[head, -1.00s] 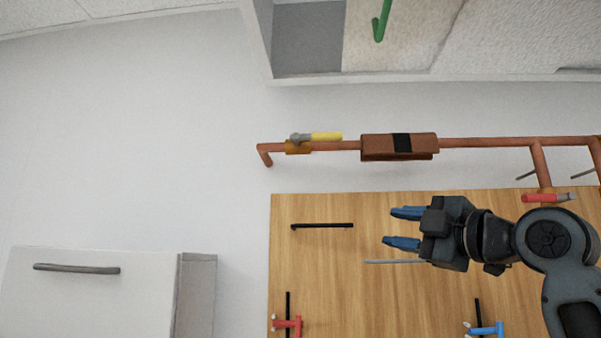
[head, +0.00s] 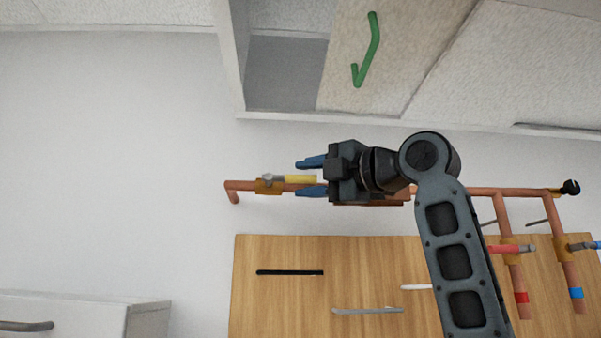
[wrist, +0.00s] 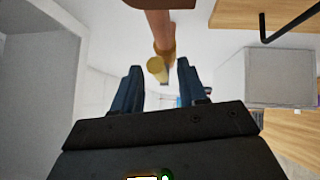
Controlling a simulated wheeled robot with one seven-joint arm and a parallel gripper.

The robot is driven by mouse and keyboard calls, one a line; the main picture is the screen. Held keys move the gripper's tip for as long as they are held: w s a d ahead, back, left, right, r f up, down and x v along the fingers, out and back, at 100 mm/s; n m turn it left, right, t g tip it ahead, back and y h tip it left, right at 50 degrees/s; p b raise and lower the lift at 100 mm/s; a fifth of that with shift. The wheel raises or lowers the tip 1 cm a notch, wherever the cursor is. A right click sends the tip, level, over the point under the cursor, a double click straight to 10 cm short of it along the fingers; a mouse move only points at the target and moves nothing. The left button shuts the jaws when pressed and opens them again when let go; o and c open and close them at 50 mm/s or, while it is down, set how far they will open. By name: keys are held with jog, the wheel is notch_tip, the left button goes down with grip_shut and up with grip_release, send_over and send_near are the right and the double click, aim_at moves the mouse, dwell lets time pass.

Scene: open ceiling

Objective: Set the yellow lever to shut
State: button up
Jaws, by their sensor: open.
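The yellow lever (head: 301,180) lies along the copper pipe (head: 245,186) on a brass valve body (head: 268,186), pointing right in the head view. My gripper (head: 312,177) is open, with one blue finger above the lever's free end and one below it in that view. In the wrist view the round yellow end of the lever (wrist: 155,65) shows ahead, between the fingers of my gripper (wrist: 156,76). I cannot tell whether either finger touches it. The valve body is partly hidden behind the lever there.
A wooden board (head: 290,300) with a black bar (head: 290,272) is below. Red (head: 508,249) and blue (head: 585,245) valve levers are at the right. The wall left of the pipe is clear.

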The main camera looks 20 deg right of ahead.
jog(key=shift+x, duration=0.95)
grip_shut()
